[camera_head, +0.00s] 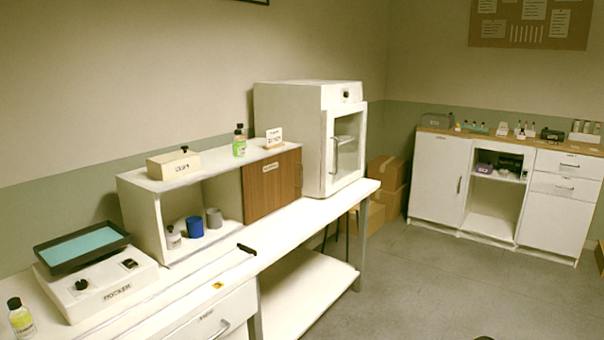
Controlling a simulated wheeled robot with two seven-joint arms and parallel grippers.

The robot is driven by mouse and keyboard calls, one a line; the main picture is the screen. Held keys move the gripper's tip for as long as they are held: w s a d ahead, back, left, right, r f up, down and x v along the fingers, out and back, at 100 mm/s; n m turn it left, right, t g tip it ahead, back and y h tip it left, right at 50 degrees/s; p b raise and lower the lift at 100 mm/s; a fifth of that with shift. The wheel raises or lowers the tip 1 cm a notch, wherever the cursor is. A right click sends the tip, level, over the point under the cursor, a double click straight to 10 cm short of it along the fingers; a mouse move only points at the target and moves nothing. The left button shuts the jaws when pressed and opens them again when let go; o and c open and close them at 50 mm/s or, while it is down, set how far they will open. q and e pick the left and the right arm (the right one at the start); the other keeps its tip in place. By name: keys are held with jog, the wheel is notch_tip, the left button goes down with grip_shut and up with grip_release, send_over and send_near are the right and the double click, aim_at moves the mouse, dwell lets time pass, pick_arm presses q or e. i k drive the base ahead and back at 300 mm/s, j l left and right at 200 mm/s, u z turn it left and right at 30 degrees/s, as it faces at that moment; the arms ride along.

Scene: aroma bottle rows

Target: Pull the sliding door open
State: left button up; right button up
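The sliding door (270,184) is a brown wooden panel with a small white label. It covers the right half of a low white cabinet (144,214) on the bench, and what is behind it is hidden. A thin grey handle (299,180) shows at its right edge. The left half of the cabinet is open. A small white bottle (173,237), a blue cup (194,227) and a grey cup (214,218) stand there. Neither of my grippers is in view.
A white oven-like box (291,124) stands close right of the cabinet. A rocker (100,290) with a dark tray and a yellow bottle (20,318) are at left. A green bottle (239,141) stands on the cabinet top. The bench front (270,236) is mostly clear.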

aim_at(268, 184)
jog(key=i+l, duration=0.95)
jog(key=i, duration=0.2)
jog(key=i+l+z, duration=0.1)
jog(key=i+l, duration=0.8)
jog(key=i, duration=0.25)
jog(key=i+l+z, duration=0.1)
jog(key=i+l, duration=0.3)
jog(key=i, duration=0.2)
